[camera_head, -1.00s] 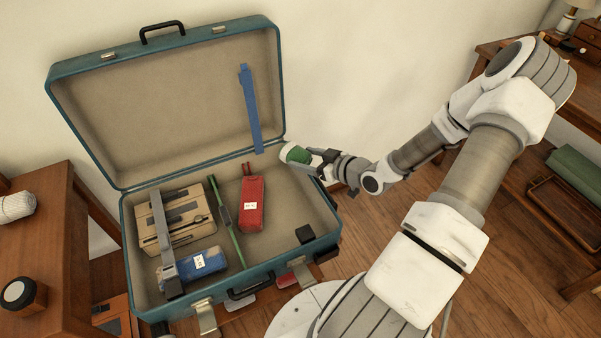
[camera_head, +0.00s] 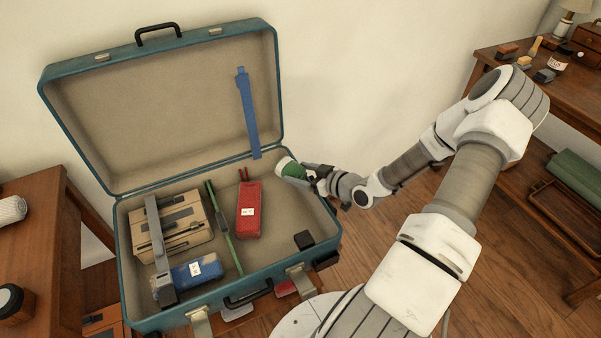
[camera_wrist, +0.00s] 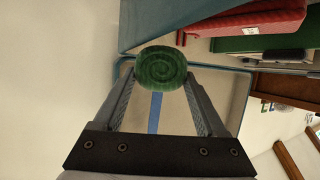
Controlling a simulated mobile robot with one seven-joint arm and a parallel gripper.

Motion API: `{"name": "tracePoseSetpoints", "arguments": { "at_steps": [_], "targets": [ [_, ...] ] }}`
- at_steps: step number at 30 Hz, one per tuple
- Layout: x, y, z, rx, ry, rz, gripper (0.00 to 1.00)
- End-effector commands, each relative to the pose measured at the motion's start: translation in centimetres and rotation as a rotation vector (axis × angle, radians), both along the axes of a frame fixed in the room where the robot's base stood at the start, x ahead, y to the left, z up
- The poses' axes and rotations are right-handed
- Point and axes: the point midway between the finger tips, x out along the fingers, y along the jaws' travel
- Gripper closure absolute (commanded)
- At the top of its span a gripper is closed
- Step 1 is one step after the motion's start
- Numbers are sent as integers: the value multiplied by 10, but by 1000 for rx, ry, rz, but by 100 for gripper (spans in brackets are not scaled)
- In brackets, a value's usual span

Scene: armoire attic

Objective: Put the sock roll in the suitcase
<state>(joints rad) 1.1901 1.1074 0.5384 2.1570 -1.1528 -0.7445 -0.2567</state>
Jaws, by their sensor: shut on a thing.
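The sock roll (camera_head: 292,169) is green with a pale end. My gripper (camera_head: 308,173) is shut on it and holds it at the right side of the suitcase, near the right wall. In the wrist view the sock roll (camera_wrist: 160,68) shows as a green spiral between the two fingertips (camera_wrist: 160,84). The suitcase (camera_head: 130,270) is teal with a beige lining and stands open, lid up against the wall. Inside it lie a red pouch (camera_head: 249,212), a blue pack (camera_head: 196,270), a beige case (camera_head: 172,229) and a small black block (camera_head: 304,240).
A green strip (camera_head: 222,228) crosses the suitcase floor. A blue strap (camera_head: 248,115) hangs in the lid. A wooden table (camera_head: 40,235) stands at the left, and a desk (camera_head: 500,75) at the right. The suitcase floor right of the red pouch has free room.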

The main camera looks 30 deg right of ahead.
Motion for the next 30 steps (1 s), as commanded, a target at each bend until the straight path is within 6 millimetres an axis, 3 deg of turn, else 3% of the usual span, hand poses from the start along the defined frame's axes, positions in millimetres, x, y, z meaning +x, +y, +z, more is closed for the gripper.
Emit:
{"name": "tracePoseSetpoints", "arguments": {
  "at_steps": [3,4,8,15,20,30],
  "targets": [
    [0,0,-5,0,-1,0,81],
    [0,0,-3,0,-1,0,21],
    [0,0,-3,0,0,0,0],
    [0,0,-2,0,0,0,0],
    [0,-1,10,0,0,-1,0],
    [-64,-28,38,-2,1,-3,0]
  ]
}}
